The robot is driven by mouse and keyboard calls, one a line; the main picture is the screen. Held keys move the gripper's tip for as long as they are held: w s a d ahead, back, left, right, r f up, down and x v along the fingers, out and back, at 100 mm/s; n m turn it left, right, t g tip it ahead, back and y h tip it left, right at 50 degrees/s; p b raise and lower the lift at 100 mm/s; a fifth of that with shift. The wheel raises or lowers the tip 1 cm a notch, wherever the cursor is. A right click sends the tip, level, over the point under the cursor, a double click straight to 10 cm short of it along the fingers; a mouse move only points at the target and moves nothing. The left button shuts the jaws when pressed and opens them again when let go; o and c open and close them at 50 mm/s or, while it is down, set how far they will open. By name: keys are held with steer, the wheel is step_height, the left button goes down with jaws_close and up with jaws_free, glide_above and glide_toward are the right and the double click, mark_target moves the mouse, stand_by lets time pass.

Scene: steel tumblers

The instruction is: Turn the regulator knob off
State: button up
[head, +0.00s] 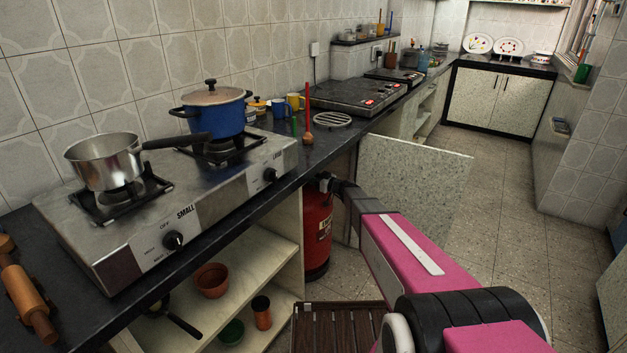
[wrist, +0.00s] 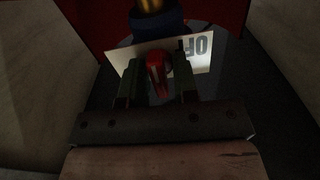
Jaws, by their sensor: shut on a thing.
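The red gas cylinder (head: 317,235) stands under the counter, beside the open cabinet shelves. In the head view my gripper (head: 326,183) is at the top of the cylinder, and the knob itself cannot be made out there. In the wrist view the small red regulator knob (wrist: 157,76) sits between my two dark fingers (wrist: 157,86), which are shut on it. A pale label (wrist: 203,53) behind the knob shows upside-down letters, "OF", partly hidden. A blue part (wrist: 156,22) with a brass-coloured end lies beyond the label.
The dark counter edge (head: 240,208) runs just above the cylinder. An open speckled door (head: 415,185) stands right of it, behind my arm. A brown slatted stool (head: 335,325) is in front. The stove (head: 180,195) holds a steel pan and a blue pot. Floor is clear at right.

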steer(key=shift+m, duration=0.3)
steer(key=m, duration=0.3)
steer(key=shift+m, duration=0.4)
steer(key=m, duration=0.4)
steer(key=shift+w+d+f, duration=0.1)
steer(key=m, duration=0.5)
steer(key=shift+f, duration=0.1)
steer(key=shift+f+m, duration=0.1)
steer(key=shift+m, duration=2.2)
steer(key=o, duration=0.6)
steer(key=shift+o, duration=0.2)
